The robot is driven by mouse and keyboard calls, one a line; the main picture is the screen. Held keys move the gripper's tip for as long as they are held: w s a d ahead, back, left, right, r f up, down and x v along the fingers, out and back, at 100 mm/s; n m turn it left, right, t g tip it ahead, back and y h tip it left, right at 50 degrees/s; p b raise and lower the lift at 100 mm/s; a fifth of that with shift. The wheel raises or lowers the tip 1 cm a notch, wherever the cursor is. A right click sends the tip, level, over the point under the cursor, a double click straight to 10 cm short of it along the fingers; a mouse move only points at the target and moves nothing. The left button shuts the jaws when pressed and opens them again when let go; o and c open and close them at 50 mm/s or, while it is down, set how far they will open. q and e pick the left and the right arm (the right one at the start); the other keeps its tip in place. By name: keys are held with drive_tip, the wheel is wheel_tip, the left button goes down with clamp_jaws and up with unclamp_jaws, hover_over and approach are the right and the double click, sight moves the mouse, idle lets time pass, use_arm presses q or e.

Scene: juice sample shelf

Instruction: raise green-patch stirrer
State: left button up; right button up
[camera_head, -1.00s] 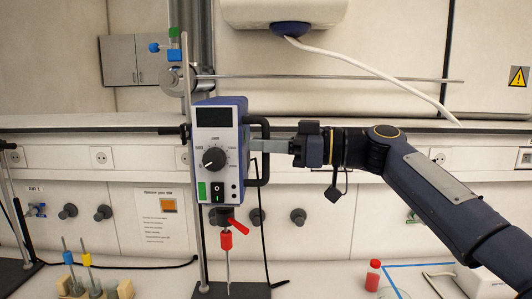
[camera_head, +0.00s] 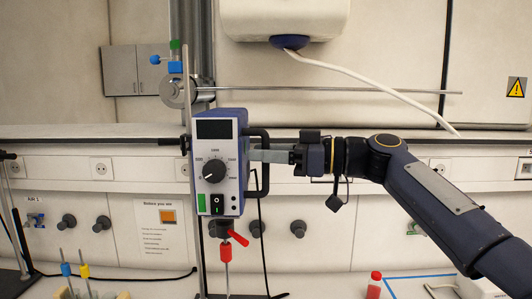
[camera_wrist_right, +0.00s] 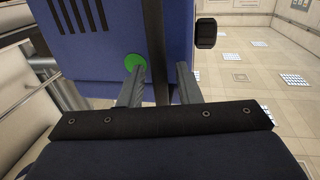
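The green-patch stirrer (camera_head: 229,122) is a blue box with a pale front, a dark display, a knob and a green patch (camera_head: 201,203) at lower left. It is mounted on a vertical stand rod (camera_head: 187,88). A black handle (camera_head: 265,172) sticks out from its right side. My right gripper (camera_head: 268,156) reaches it from the right. In the right wrist view its two fingers (camera_wrist_right: 160,85) stand on either side of the dark handle bar (camera_wrist_right: 161,50), with narrow gaps showing. A green disc (camera_wrist_right: 134,62) shows on the blue housing. My left gripper is not in view.
Below the stirrer hang a red chuck piece (camera_head: 238,238) and shaft. A red-capped bottle (camera_head: 374,284) stands at lower right. Blue- and yellow-marked rods (camera_head: 84,270) stand at lower left. A horizontal rod (camera_head: 330,89) crosses behind. A white hose (camera_head: 375,71) hangs above my arm.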

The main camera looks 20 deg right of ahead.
drive_tip(key=b+v, duration=0.2)
drive_tip(key=v, duration=0.5)
drive_tip(key=shift+s+d, duration=0.2)
drive_tip(key=shift+d, duration=0.1)
